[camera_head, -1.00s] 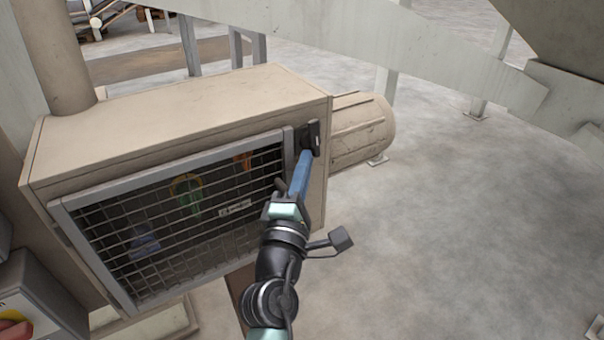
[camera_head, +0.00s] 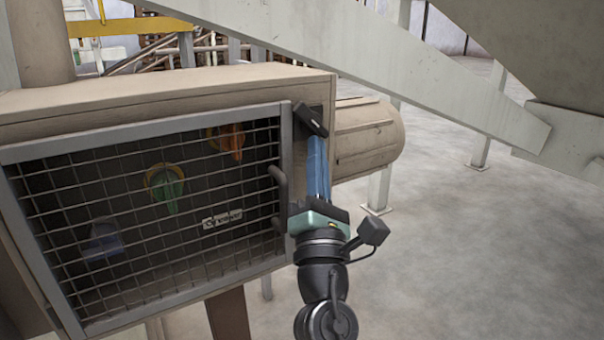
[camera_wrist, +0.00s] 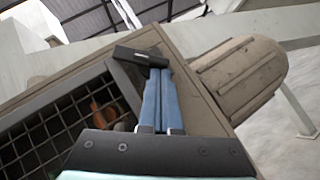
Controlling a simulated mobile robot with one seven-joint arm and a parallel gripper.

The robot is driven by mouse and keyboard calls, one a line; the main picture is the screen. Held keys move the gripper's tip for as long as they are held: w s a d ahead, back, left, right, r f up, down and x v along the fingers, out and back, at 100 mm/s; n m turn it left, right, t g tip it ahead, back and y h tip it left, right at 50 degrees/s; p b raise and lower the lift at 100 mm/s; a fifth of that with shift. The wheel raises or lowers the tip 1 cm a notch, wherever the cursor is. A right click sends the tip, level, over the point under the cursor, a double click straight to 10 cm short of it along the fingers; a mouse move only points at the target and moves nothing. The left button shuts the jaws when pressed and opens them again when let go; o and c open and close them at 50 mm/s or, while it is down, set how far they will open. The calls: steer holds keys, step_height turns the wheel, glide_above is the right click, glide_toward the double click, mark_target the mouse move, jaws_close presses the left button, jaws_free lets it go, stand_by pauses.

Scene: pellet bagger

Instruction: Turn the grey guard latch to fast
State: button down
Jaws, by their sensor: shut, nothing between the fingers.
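The grey guard latch (camera_head: 311,119) is a dark bar on a small plate at the upper right corner of the mesh guard (camera_head: 140,303). In the head view its bar slants down to the right; it also shows in the wrist view (camera_wrist: 141,56). The guard lies closed against the beige housing. My gripper (camera_head: 317,142) is shut and empty, its blue fingers pointing up at the latch. In the wrist view its fingertips (camera_wrist: 158,74) meet the bar's right part from below. I cannot tell whether they touch it.
A dark pull handle (camera_head: 279,198) stands out from the guard's right frame. Behind the mesh are orange (camera_head: 227,141), green (camera_head: 167,188) and blue (camera_head: 103,239) parts and a white label. A ribbed cylinder (camera_head: 365,138) juts out right of the housing.

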steer(key=n+y+b, duration=0.3)
steer(key=n+b, duration=0.1)
steer(key=w+d+n+g+y+b, duration=0.1)
steer(key=n+y+b, duration=0.3)
steer(key=b, duration=0.1)
steer(key=n+y+b, duration=0.4)
steer(key=shift+w+d+f+n+g, duration=0.1)
steer(key=shift+w+d+n+g, duration=0.05)
steer(key=shift+d+n+g, duration=0.2)
steer(key=shift+w+d+b, duration=0.1)
steer(key=shift+d+b, duration=0.05)
steer(key=shift+b, duration=0.6)
